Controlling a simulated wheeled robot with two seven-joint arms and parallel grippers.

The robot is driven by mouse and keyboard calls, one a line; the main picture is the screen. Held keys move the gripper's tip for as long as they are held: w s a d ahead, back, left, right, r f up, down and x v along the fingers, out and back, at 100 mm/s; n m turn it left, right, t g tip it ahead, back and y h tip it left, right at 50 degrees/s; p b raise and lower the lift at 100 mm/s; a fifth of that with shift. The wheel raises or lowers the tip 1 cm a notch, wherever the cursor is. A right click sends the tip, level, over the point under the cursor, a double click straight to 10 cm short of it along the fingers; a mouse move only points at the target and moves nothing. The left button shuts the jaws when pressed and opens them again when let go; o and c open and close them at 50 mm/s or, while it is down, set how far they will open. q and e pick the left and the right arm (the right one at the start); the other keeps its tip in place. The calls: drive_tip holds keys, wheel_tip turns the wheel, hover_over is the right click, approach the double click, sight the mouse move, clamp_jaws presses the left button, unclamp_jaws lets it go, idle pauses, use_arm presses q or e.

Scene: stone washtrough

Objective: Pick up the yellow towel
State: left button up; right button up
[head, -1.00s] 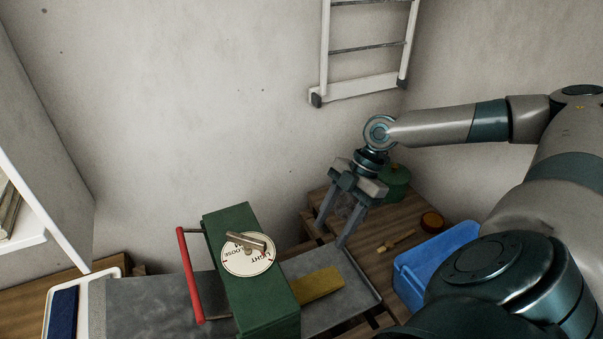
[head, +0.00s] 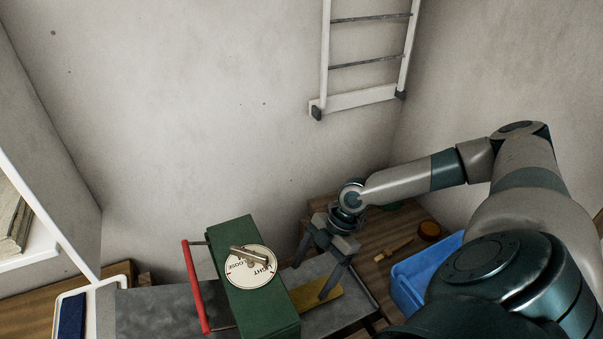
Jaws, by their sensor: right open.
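The yellow towel (head: 309,296) lies on the grey stone trough surface (head: 350,309), just right of the green box. Its left end is hidden behind the box. My right gripper (head: 309,282) is open and points down at the towel. One finger shows in front of the towel's right part, and the other is to the left near the green box. I cannot tell whether the fingers touch the towel. My left gripper is not in view.
A green box (head: 250,300) with a dial and a red handle (head: 194,287) stands close left of the towel. A blue bin (head: 418,274), a brush (head: 394,250) and a round amber item (head: 429,230) are to the right. A dark blue cloth (head: 71,316) lies far left.

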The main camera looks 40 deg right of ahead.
sight(301, 297)
drive_tip(key=shift+a+f, duration=0.1)
drive_tip(key=shift+f, duration=0.15)
drive_tip(key=shift+a, duration=0.1)
drive_tip(key=shift+s+a+f+p, duration=0.15)
drive_tip(key=shift+a+f+p, duration=0.15)
drive_tip(key=shift+p, duration=0.4)
drive_tip(key=p+x, duration=0.2)
drive_tip(key=x, duration=0.1)
drive_tip(key=shift+s+a+f, duration=0.15)
drive_tip(key=shift+f, duration=0.1)
drive_tip(key=shift+a+f, duration=0.15)
drive_tip(key=shift+f, duration=0.2)
drive_tip(key=c, duration=1.4)
drive_tip(key=shift+r, duration=0.15)
